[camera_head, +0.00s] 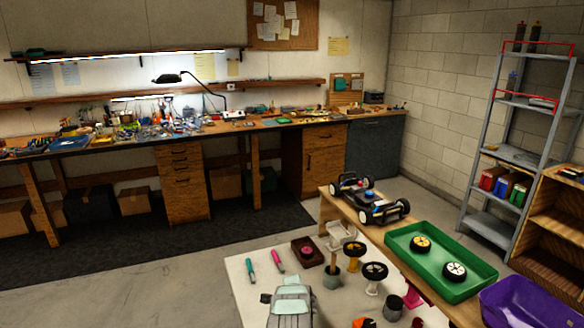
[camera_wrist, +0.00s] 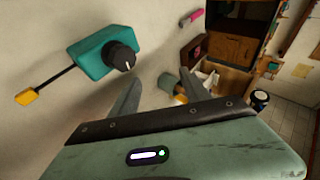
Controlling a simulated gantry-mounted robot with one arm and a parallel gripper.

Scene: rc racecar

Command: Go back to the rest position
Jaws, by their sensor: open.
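My gripper (camera_wrist: 160,88) shows in the wrist view with its two grey-green fingers spread apart and nothing between the tips. A teal box with a black knob (camera_wrist: 108,52) lies on the pale table to the left of the fingers. A cable runs from it to a yellow plug (camera_wrist: 27,96). A grey-green body at the bottom of the head view (camera_head: 290,308) looks like part of my arm; its fingers are not clear there. The racecar chassis (camera_head: 370,201) stands on the wooden bench, apart from it.
The green tray (camera_head: 404,240) holds two wheels, one yellow-centred (camera_head: 421,244) and one white-centred (camera_head: 454,272). A purple bin (camera_head: 535,300) is at right. Two wheels on stands (camera_head: 375,272), a pink-handled tool (camera_head: 278,261) and a dark red box (camera_head: 306,252) crowd the white table.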

